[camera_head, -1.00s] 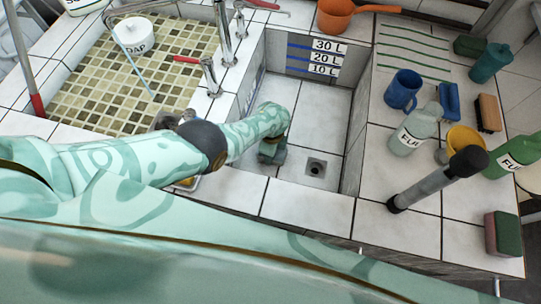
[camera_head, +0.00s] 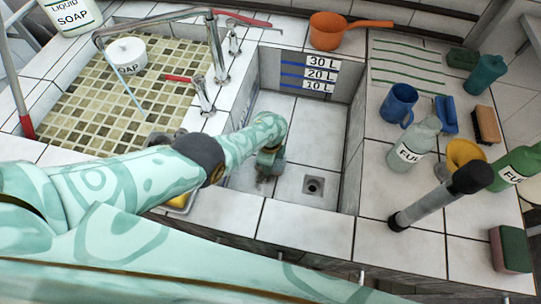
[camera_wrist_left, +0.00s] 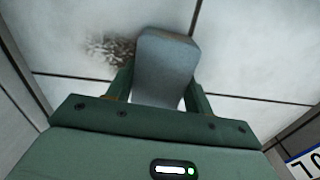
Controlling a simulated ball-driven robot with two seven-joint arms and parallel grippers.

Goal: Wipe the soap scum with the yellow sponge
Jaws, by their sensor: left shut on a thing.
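My left gripper (camera_wrist_left: 158,92) is shut on a smooth grey-blue block (camera_wrist_left: 166,62), held against or just above the white tiled basin floor. I see no yellow on the block's visible face, so I cannot tell whether it is the sponge. A brown speckled patch of scum (camera_wrist_left: 108,47) lies on the floor just left of the block. In the head view the left gripper (camera_head: 268,168) is low inside the basin, left of the drain, and my wrist partly hides it. A yellow thing (camera_head: 179,200) shows partly under my forearm at the basin's near left. My right gripper is not visible.
The basin's walls surround the gripper; a drain (camera_head: 313,186) is to its right. The right counter holds a blue mug (camera_head: 397,103), bottles, a brush (camera_head: 486,124) and a red-green sponge (camera_head: 511,249). Taps (camera_head: 204,97) stand on the left ledge.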

